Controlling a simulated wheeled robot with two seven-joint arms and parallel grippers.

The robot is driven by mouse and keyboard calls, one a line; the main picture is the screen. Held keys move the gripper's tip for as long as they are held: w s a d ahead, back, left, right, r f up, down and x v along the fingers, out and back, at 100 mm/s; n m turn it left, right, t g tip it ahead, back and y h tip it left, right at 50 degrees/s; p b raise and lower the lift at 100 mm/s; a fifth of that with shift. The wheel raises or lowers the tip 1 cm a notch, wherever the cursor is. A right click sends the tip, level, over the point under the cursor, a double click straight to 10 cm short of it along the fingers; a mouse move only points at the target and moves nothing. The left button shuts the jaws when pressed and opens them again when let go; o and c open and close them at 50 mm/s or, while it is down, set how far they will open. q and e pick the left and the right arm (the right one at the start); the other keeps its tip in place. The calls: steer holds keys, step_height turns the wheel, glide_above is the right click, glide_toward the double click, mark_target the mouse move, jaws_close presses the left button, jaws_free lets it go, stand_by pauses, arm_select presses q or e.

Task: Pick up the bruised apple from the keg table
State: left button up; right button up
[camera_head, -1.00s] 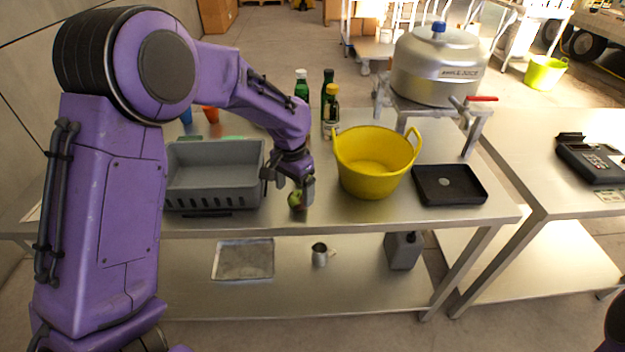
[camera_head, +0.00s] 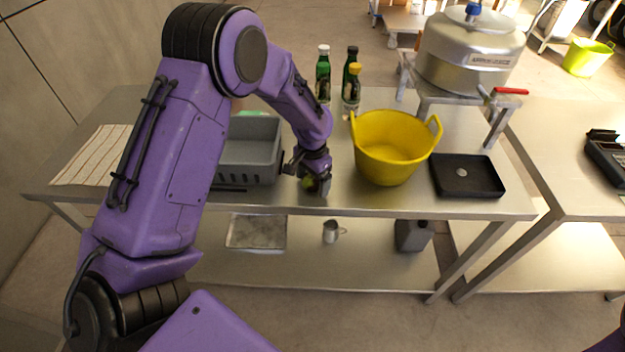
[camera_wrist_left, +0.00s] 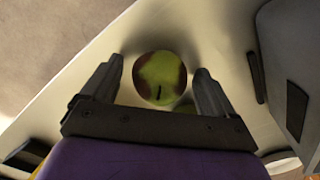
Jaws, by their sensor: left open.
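The apple (camera_head: 309,184), green with brownish-red patches, sits on the steel table (camera_head: 350,200) near its front edge. In the left wrist view the apple (camera_wrist_left: 160,78) lies between the two dark fingers, with a gap on each side. My left gripper (camera_head: 313,186) is open, pointing down around the apple; it also shows in the left wrist view (camera_wrist_left: 157,85). A small green patch below the apple there is partly hidden, and I cannot tell what it is. In the head view the fingers hide part of the apple. My right gripper is not in view.
A grey crate (camera_head: 249,172) stands just left of the gripper. A yellow tub (camera_head: 390,165) and a black tray (camera_head: 468,190) are to the right. Bottles (camera_head: 323,78) stand behind, with a steel pot (camera_head: 470,55) at back right. A striped cloth (camera_head: 95,157) lies far left.

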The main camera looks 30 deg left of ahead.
arm_select(q)
steer(key=shift+s+r, duration=0.15)
steer(key=shift+s, duration=0.15)
steer(key=c, duration=1.2)
steer(key=shift+o, duration=0.2)
